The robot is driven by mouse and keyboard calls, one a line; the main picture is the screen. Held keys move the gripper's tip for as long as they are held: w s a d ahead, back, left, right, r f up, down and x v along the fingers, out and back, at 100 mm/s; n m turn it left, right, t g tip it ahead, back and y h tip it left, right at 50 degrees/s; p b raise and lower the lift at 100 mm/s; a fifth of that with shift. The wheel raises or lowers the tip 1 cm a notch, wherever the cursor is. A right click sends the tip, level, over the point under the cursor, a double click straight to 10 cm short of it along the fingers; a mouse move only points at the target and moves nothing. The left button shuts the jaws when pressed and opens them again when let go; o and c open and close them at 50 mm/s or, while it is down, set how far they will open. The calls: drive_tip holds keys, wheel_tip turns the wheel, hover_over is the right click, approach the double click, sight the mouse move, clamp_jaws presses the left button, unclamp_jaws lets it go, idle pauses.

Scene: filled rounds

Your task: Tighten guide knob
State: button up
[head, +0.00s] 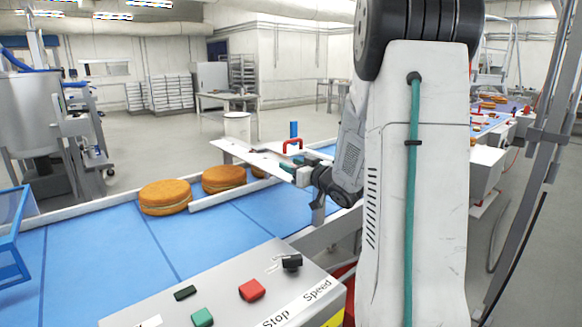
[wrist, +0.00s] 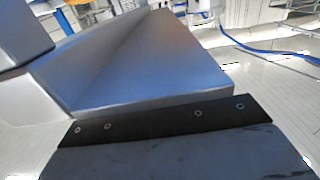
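My gripper (head: 297,168) is at the middle of the head view, beside the metal guide plate over the belt. Its teal finger pads show small, and I cannot tell whether they are apart or closed on something. A red bracket-shaped handle (head: 292,145) and an upright blue cylinder (head: 294,129) stand just behind the gripper. I cannot tell which part is the guide knob; it may be hidden by the gripper. In the wrist view a grey wedge-shaped metal surface (wrist: 150,65) fills the middle, with a dark screwed strip (wrist: 160,120) below it. No knob is clear there.
The blue conveyor belt (head: 95,255) carries round cakes (head: 165,197) along a pale guide rail (head: 222,196). A control box (head: 235,290) with red, green and black controls is at the front. A blue-framed stand (head: 12,255) is at left. Open floor lies behind the belt.

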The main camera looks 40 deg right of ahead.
drive_tip(key=shift+a, duration=0.1)
clamp_jaws()
drive_tip(key=shift+a, duration=0.1)
